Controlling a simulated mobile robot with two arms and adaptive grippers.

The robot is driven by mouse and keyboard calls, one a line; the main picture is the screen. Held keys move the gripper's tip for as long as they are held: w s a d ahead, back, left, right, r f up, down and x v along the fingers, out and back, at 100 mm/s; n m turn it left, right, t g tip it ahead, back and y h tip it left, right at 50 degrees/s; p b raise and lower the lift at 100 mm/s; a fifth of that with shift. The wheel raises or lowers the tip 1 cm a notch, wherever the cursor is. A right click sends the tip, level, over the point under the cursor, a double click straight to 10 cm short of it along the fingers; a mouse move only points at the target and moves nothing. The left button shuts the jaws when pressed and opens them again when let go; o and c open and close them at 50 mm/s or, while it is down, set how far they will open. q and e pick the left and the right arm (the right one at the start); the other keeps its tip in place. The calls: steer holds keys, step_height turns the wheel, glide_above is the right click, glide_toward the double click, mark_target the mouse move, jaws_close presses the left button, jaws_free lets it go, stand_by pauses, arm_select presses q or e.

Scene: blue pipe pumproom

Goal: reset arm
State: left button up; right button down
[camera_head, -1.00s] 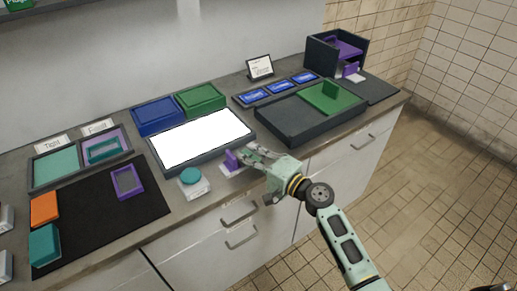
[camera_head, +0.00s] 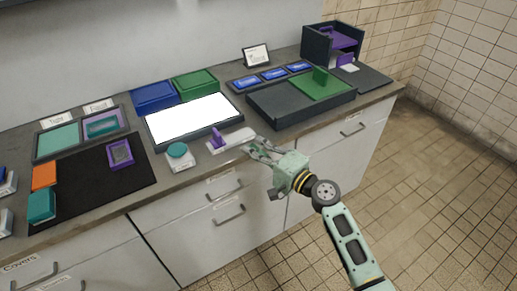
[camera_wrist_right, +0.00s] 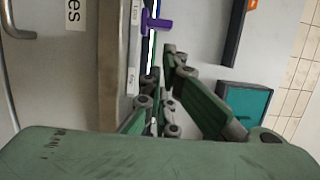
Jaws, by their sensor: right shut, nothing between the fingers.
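My right gripper (camera_head: 258,149) is at the front edge of the counter in the head view, shut and empty. It is just right of a purple upright handle (camera_head: 217,138) on a pale base plate, and apart from that handle. In the right wrist view the right gripper's green fingers (camera_wrist_right: 172,85) show in the middle, with a purple piece (camera_wrist_right: 157,23) beyond them. My right arm comes in from the lower right. My left gripper is not in view.
A white lit panel (camera_head: 193,118) lies behind the handle. A teal round button (camera_head: 178,150) stands to its left. A dark tray (camera_head: 290,118) with a green plate (camera_head: 320,84) lies behind and right of the gripper. Cabinet drawers front the counter. The tiled floor at right is clear.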

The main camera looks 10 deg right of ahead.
steer(key=s+d+f+n+g+h, duration=0.15)
steer(key=s+f, duration=0.45)
steer(key=f, duration=0.7)
steer(key=s+d+f+n+g+h, duration=0.1)
steer(key=s+d+f+g+h, duration=0.3)
steer(key=f, duration=0.8)
steer(key=s+d+f+n+g+h, duration=0.1)
steer(key=s+f+n+g, duration=0.1)
steer(key=s+f, duration=0.8)
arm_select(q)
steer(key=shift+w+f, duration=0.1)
arm_select(e)
steer(key=s+d+f+n+g+h, duration=0.1)
steer(key=s+d+f+n+g, duration=0.1)
steer(key=s+f, duration=0.5)
steer(key=s+d+f+n+g+h, duration=0.1)
steer(key=s+f+n, duration=0.3)
steer(key=s, duration=1.2)
steer(key=s+d+f+n+g+h, duration=0.1)
steer(key=s+d+f+n+g, duration=0.2)
steer(key=s+f, duration=0.7)
steer(key=shift+s+d, duration=0.35)
steer(key=shift+s, duration=0.9)
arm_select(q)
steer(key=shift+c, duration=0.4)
arm_select(e)
steer(key=shift+g+h, duration=0.25)
